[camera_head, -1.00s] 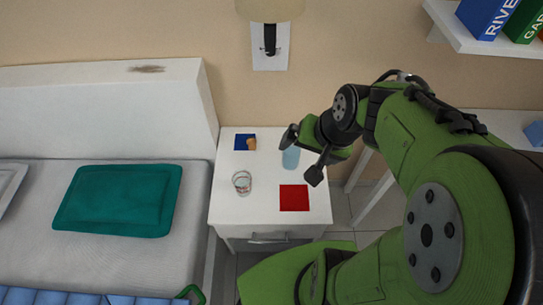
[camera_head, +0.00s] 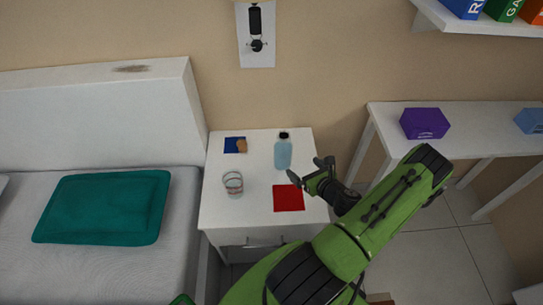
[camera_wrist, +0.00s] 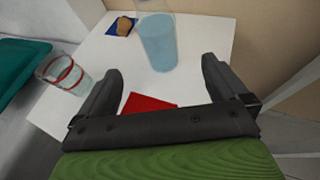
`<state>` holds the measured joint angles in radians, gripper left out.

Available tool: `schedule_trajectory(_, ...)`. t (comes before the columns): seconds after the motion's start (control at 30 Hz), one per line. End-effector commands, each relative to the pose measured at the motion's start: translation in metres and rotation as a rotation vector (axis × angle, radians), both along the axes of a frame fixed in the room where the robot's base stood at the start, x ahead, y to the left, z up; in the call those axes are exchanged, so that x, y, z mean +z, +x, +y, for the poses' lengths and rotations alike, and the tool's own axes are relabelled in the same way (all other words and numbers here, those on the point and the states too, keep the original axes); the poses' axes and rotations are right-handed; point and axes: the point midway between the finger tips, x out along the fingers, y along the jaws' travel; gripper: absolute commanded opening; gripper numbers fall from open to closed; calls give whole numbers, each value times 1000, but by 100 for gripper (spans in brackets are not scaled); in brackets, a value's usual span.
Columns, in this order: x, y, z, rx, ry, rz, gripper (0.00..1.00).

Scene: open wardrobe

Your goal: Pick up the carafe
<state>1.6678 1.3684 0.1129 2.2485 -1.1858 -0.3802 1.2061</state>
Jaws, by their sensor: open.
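The carafe (camera_head: 283,152), light blue with a black top, stands upright on the white nightstand (camera_head: 255,190). In the wrist view the carafe (camera_wrist: 158,42) is beyond the fingertips, roughly ahead of the gap between them, with its top cut off by the frame edge. My gripper (camera_head: 309,168) is open and empty, just right of and nearer than the carafe in the head view. In the wrist view its two fingers (camera_wrist: 161,75) are spread wide. The gripper and carafe look apart.
A clear glass with red bands (camera_head: 233,184) stands left of a red square (camera_head: 288,198) on the nightstand. A blue square with a brown item (camera_head: 235,145) lies at the back left. The bed is left; a white table with a purple box (camera_head: 425,123) is right.

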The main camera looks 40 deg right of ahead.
Motion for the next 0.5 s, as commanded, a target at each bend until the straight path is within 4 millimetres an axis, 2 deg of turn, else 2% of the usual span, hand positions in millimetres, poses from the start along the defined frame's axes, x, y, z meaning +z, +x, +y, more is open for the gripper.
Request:
schedule_trajectory(0.3,-31,72,-15,13,-9,0,100)
schedule_trajectory(0.5,-41,94,-21,13,-8,1,100)
